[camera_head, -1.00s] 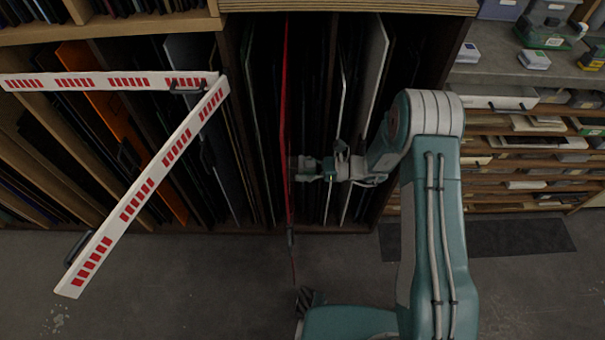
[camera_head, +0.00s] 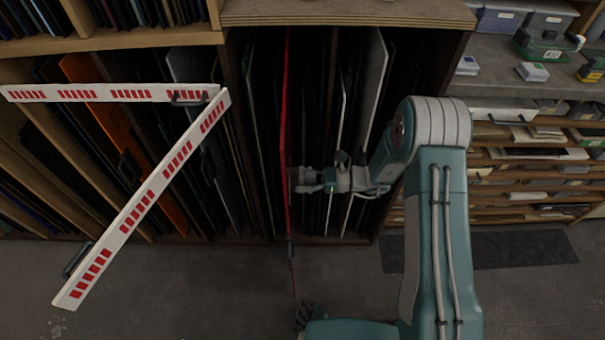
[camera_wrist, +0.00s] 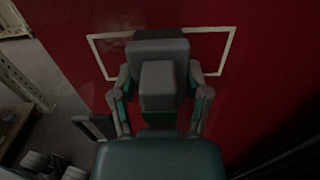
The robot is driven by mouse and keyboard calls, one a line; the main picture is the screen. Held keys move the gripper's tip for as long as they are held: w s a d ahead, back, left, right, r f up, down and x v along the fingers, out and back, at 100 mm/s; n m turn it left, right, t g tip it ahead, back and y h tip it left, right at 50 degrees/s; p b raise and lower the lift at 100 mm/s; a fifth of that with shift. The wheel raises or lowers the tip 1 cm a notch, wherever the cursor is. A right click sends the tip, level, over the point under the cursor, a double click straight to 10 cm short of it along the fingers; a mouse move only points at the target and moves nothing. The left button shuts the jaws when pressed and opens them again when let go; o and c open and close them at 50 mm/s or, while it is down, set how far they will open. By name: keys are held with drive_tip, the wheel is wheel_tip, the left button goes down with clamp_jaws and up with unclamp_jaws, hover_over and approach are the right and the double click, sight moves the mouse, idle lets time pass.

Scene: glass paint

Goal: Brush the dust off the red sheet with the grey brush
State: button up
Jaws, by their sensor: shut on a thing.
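The red sheet (camera_head: 283,130) stands upright and nearly edge-on in the rack in the head view. In the wrist view its broad face (camera_wrist: 255,85) fills much of the picture, with a white rectangular outline on it. My gripper (camera_head: 308,182) is just right of the sheet, pointing at it. In the wrist view my gripper (camera_wrist: 160,80) is shut on the grey brush (camera_wrist: 159,90), a blocky piece in front of the red face. The brush hides part of the outline. I cannot tell whether its bristles touch the sheet. Faint pale haze shows on the red, too dim to confirm as dust.
Dark and pale sheets (camera_head: 372,90) stand upright in the wooden rack close to my arm. A red-and-white barrier (camera_head: 150,195) is at the left. Shelves (camera_head: 530,160) with boxes are at the right. Grey floor (camera_head: 180,290) is open in front.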

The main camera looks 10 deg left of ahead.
drive_tip(key=shift+s+d+r, duration=0.7)
drive_tip(key=shift+s+r, duration=0.2)
drive_tip(key=shift+s, duration=1.9)
drive_tip(key=shift+w+a, duration=0.3)
drive_tip(key=shift+w, duration=1)
drive_tip(key=shift+w+a, duration=0.35)
drive_tip(key=shift+w, duration=1)
drive_tip(key=shift+w+a, duration=0.3)
drive_tip(key=shift+w, duration=1)
drive_tip(key=v, duration=0.6)
drive_tip(key=shift+v, duration=1.5)
